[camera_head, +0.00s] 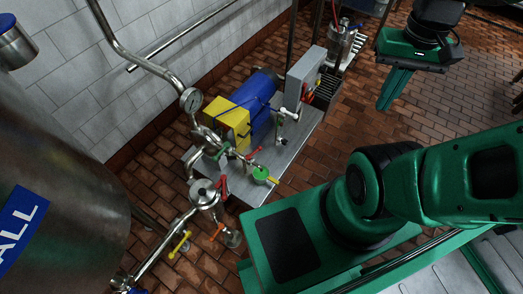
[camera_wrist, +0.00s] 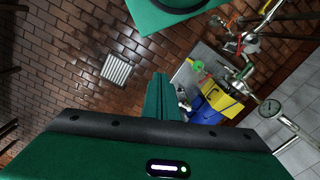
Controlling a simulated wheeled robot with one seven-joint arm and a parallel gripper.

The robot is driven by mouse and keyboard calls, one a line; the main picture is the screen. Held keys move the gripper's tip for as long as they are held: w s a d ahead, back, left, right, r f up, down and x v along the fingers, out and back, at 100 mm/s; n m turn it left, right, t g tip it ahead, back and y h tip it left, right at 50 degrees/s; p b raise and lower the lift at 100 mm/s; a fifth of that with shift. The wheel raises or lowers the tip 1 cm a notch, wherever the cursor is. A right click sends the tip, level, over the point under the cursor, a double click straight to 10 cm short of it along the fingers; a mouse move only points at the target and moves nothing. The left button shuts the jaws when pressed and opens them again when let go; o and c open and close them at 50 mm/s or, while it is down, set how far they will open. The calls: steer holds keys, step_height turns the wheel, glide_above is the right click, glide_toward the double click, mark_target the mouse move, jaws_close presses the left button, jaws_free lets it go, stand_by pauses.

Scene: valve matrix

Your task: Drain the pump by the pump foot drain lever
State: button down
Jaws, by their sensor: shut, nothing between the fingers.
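The pump set stands on a grey plinth (camera_head: 290,150), with a blue motor (camera_head: 262,118) and a yellow guard (camera_head: 228,122). By its near foot is a round green part (camera_head: 261,173) with a yellow lever (camera_head: 273,180) beside it. Red levers show on the pipework near the pump, one pointing up (camera_head: 222,187). I cannot tell for certain which lever is the foot drain. My gripper (camera_head: 384,106) is shut and empty, high at the right, well apart from the pump. In the wrist view its fingers (camera_wrist: 160,82) hang together, with the green part (camera_wrist: 198,66) and yellow guard (camera_wrist: 217,97) beyond.
A steel tank (camera_head: 60,190) fills the left. Pipes with a gauge (camera_head: 191,99) and a yellow-handled valve (camera_head: 180,243) stand between tank and pump. A grey box (camera_head: 303,75) rises behind the motor. Brick floor (camera_head: 340,130) with a grate (camera_wrist: 117,69) is open to the right.

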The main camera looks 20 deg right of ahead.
steer(key=w+d+f+n, duration=0.2)
steer(key=w+f+n, duration=0.55)
steer(key=w, duration=0.45)
steer(key=n+t+y, duration=0.3)
steer(key=n+y, duration=0.3)
steer(key=n, duration=1.4)
glide_toward(256, 152)
step_height(256, 152, down, 5)
steer(key=s+a, duration=0.1)
steer(key=s, duration=0.2)
steer(key=shift+w+a+f, duration=0.1)
steer(key=shift+w+a, duration=0.2)
steer(key=shift+w, duration=0.3)
steer(key=shift+w+a+f, duration=0.1)
steer(key=shift+w+a, duration=0.2)
steer(key=shift+w, duration=0.3)
steer(key=shift+w+a+f, duration=0.1)
steer(key=shift+w+a, duration=0.2)
steer(key=shift+w, duration=0.35)
